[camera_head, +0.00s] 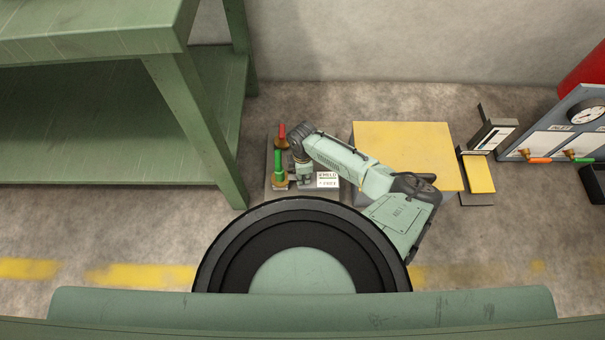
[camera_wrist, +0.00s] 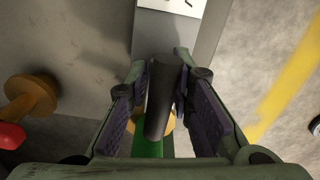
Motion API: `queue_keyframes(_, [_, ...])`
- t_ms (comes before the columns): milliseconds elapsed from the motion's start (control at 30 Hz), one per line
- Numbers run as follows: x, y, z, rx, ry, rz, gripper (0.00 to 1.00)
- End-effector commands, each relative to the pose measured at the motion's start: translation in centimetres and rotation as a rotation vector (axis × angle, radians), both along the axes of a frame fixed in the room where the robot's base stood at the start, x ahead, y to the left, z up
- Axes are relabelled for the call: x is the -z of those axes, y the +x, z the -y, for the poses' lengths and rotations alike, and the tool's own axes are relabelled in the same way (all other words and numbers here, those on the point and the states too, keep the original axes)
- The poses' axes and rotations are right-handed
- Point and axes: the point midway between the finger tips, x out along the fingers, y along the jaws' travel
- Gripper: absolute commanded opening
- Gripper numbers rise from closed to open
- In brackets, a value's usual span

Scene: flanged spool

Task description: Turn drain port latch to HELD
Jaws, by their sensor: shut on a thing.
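My gripper (camera_head: 304,176) is low over the grey base plate at the centre. In the wrist view, my gripper (camera_wrist: 166,82) has its two pads on either side of an upright dark bar (camera_wrist: 163,100), shut on it; this looks like the latch handle. The bar's lower end is hidden. A small white label (camera_head: 328,179) with HELD as its upper line is just right of my gripper. The latch's pointing direction is hidden by my gripper in the head view.
A green-handled brass valve (camera_head: 278,163) is close left of my gripper, with a red-handled one (camera_head: 281,134) behind it. A yellow-topped box (camera_head: 410,150) stands right, under my arm. A green bench (camera_head: 195,120) is left. A gauge panel (camera_head: 565,130) is far right.

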Motion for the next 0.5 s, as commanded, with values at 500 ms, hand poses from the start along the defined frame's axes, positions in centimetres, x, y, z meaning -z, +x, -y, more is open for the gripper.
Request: queue_keyframes(500, [-0.04,0.01,-0.14,-0.003,0.002,0.001,0.34])
